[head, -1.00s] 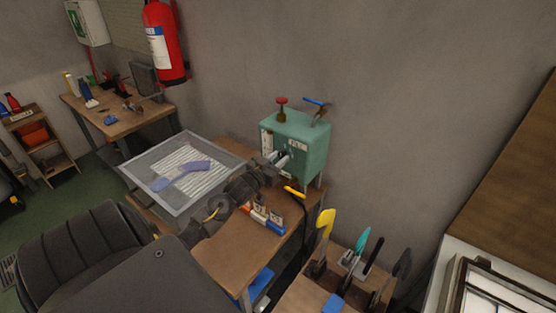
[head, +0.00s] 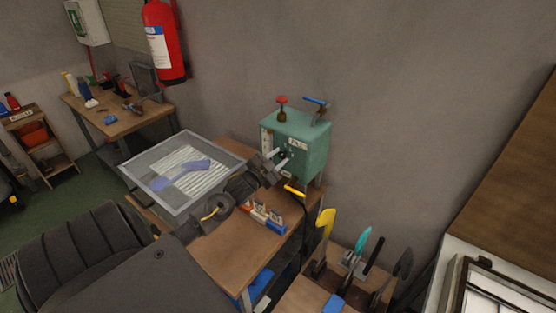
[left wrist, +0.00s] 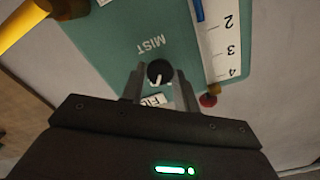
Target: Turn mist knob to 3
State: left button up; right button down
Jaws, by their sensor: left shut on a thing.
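The teal machine (head: 312,150) stands on the wooden table at the wall. Its front shows in the left wrist view with the word MIST (left wrist: 151,45) above a round black mist knob (left wrist: 159,71) with a white pointer mark. The mark runs toward the bottom of that picture. A small white label below the knob is partly hidden by my gripper. My left gripper (left wrist: 159,85) is shut on the mist knob, one finger on each side. In the head view my left gripper (head: 281,161) reaches the machine's front. My right gripper is not in view.
A white scale strip (left wrist: 219,45) with 2, 3 and 4 lies right of the knob. A yellow handle (head: 295,190) sticks out low on the machine. A red-topped valve (head: 282,103) and a blue lever (head: 315,101) stand on top.

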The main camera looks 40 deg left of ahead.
pick_arm(q)
jog(key=m+b, duration=0.1)
jog(key=m, duration=0.4)
jog(key=shift+m, duration=0.3)
jog(key=m, duration=0.4)
jog(key=shift+m+b, duration=0.4)
jog(key=shift+m, duration=0.3)
jog(key=o, duration=0.9)
jog(key=shift+o, duration=0.2)
